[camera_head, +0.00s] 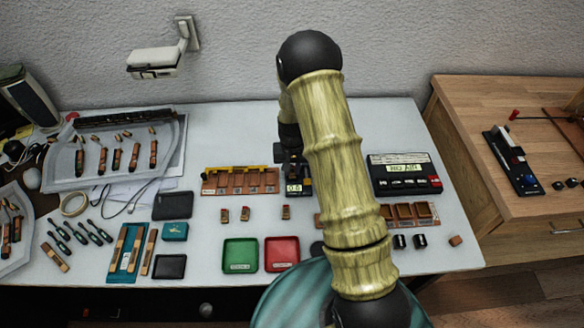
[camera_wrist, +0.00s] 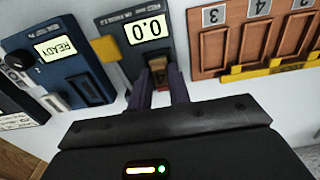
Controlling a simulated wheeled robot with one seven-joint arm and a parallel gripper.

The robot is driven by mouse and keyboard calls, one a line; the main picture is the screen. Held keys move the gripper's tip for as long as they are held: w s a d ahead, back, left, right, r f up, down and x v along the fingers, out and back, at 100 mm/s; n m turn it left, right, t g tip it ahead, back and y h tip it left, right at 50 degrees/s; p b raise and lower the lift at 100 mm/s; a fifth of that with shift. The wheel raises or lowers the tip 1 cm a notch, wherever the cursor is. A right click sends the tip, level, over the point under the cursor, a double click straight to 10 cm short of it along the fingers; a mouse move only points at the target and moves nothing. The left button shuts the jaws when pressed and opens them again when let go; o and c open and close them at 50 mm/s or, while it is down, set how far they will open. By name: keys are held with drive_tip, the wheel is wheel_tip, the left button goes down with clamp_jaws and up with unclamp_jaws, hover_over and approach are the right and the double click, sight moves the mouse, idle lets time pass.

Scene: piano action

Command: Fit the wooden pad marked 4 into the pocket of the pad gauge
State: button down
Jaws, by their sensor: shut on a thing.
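The pad gauge is the small dark device with a light display (camera_head: 293,187). In the wrist view the gauge (camera_wrist: 113,25) appears upside down and its display reads 0.0. My gripper (camera_head: 291,165) is over the gauge. In the wrist view my gripper (camera_wrist: 158,86) is shut on a small wooden pad with a reddish part (camera_wrist: 158,72), in front of the display. Its number is not readable. The fingers hide much of the pad and the pocket, so I cannot tell whether the pad is inside it.
A wooden rack with numbered slots and a yellow bar (camera_head: 240,181) stands left of the gauge. Loose pads (camera_head: 245,214) lie nearer me, before a green tray (camera_head: 240,256) and a red tray (camera_head: 282,254). A device with a display (camera_head: 403,174) is at right.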

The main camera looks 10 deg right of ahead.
drive_tip(key=c, duration=1.2)
unclamp_jaws()
drive_tip(key=shift+c, duration=0.2)
drive_tip(key=shift+r+p, duration=2.6)
drive_tip(key=shift+r, duration=0.95)
